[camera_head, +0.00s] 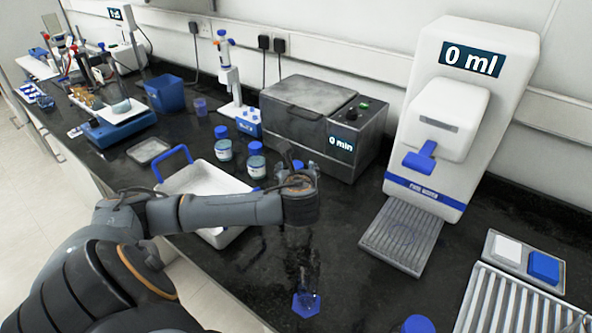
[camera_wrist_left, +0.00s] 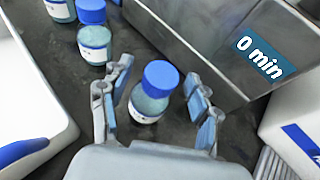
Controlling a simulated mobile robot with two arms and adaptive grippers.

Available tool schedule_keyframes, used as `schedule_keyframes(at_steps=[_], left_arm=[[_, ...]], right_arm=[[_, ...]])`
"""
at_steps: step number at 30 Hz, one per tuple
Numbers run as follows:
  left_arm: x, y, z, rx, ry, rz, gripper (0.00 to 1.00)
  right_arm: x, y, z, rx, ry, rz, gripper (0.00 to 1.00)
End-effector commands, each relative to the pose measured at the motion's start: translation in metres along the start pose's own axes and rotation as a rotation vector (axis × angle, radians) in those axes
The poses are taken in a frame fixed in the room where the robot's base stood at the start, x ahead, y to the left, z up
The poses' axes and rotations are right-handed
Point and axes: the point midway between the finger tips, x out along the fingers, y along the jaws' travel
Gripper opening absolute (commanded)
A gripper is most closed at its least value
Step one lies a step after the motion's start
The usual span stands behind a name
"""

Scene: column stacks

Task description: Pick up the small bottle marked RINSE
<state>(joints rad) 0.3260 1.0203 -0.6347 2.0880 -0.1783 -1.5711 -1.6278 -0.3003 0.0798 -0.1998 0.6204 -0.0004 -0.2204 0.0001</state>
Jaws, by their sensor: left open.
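A small bottle with a blue cap and white label (camera_wrist_left: 149,103) stands between the spread fingers of my left gripper (camera_wrist_left: 160,72) in the left wrist view, with a gap visible on both sides. Its label text is too small to read, so I cannot tell whether it is the RINSE bottle. In the head view my left gripper (camera_head: 293,167) is open in front of the grey heater box and hides this bottle. Two similar blue-capped bottles (camera_head: 256,161) and (camera_head: 223,144) stand to its left; their labels are unreadable too. My right gripper is not in view.
The grey box reading "0 min" (camera_head: 310,125) stands close behind the gripper. A white tray with blue handles (camera_head: 190,182) is on the left, partly behind my arm. A white dispenser reading "0 ml" (camera_head: 455,110) stands right. A blue hexagonal base (camera_head: 306,304) is in front.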

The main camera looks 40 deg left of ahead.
Motion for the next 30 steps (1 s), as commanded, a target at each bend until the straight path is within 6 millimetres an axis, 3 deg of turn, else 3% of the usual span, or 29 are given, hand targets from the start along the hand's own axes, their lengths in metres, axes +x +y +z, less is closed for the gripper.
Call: schedule_keyframes(at_steps=[3,11,20,30], left_arm=[[0.0106,0.0004,-0.0002,0.000,0.001,0.001,0.62],[0.0122,0.0000,-0.0006,0.000,0.000,-0.001,0.60],[0.0119,0.0000,-0.0006,0.001,0.000,-0.001,0.00],[0.0116,0.0000,0.0008,0.000,-0.001,-0.001,0.00]], right_arm=[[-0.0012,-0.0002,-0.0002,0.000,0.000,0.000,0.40],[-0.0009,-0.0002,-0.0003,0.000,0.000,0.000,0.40],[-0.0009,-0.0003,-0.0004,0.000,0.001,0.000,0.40],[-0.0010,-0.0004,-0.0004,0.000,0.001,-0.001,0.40]])
